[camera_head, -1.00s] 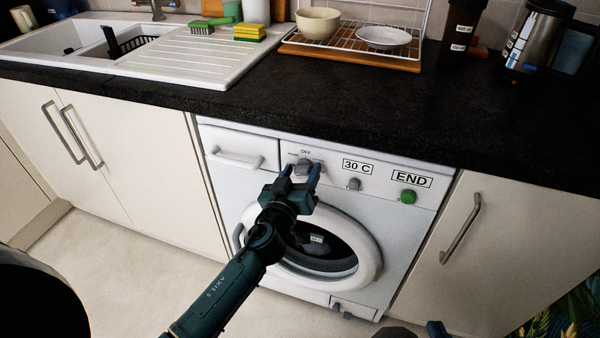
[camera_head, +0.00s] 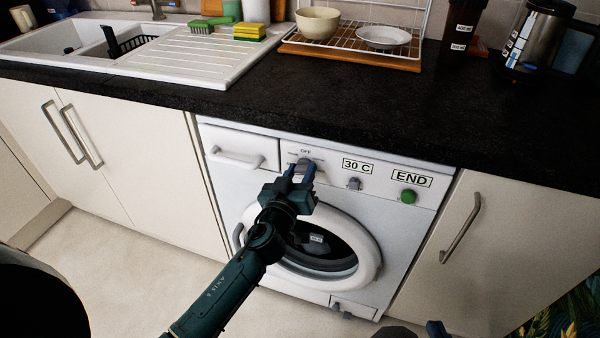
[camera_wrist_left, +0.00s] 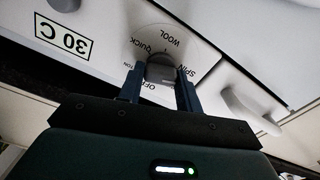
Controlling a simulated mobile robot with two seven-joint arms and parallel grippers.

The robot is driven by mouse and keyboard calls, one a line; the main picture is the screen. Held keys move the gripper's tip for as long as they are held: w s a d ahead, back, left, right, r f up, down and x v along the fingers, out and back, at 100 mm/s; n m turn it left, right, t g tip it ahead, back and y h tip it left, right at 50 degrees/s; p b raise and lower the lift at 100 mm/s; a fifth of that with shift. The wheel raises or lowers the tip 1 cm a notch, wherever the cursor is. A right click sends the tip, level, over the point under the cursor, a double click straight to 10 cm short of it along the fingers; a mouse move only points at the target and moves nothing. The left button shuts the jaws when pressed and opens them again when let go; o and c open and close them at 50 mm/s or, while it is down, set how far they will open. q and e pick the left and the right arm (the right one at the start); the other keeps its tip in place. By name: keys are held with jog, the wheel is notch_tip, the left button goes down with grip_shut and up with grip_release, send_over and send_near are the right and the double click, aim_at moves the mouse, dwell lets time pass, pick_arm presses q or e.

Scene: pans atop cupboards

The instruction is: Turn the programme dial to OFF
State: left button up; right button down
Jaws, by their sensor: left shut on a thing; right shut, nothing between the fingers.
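The programme dial (camera_head: 304,166) is a grey knob on the upper left of the white washing machine's front panel, just below the OFF mark. In the left wrist view the dial (camera_wrist_left: 161,70) sits on a round scale with the words WOOL, QUICK, SPIN and a partly hidden OFF. My left gripper (camera_head: 301,171) reaches up to the panel, and its two blue fingers are shut on the dial, one on each side; they also show in the left wrist view (camera_wrist_left: 160,85). Part of my right gripper (camera_head: 436,328) shows at the bottom edge, its fingers hard to make out.
The washing machine (camera_head: 225,185) has a round door below the dial. A smaller knob (camera_head: 354,184) by the 30 C label and a green button (camera_head: 407,196) by the END label are to the right. The detergent drawer (camera_head: 240,150) is to the left. The dark worktop (camera_head: 350,105) overhangs the panel.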

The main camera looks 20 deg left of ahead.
pick_arm(q)
jog(key=m, duration=1)
jog(key=shift+d+m, duration=0.1)
jog(key=shift+m, duration=0.3)
jog(key=m, duration=0.2)
jog(key=shift+m, duration=0.3)
jog(key=m, duration=0.3)
jog(key=shift+f+m, duration=0.1)
jog(key=shift+m, duration=0.2)
jog(key=m, duration=0.4)
jog(key=shift+m, duration=0.3)
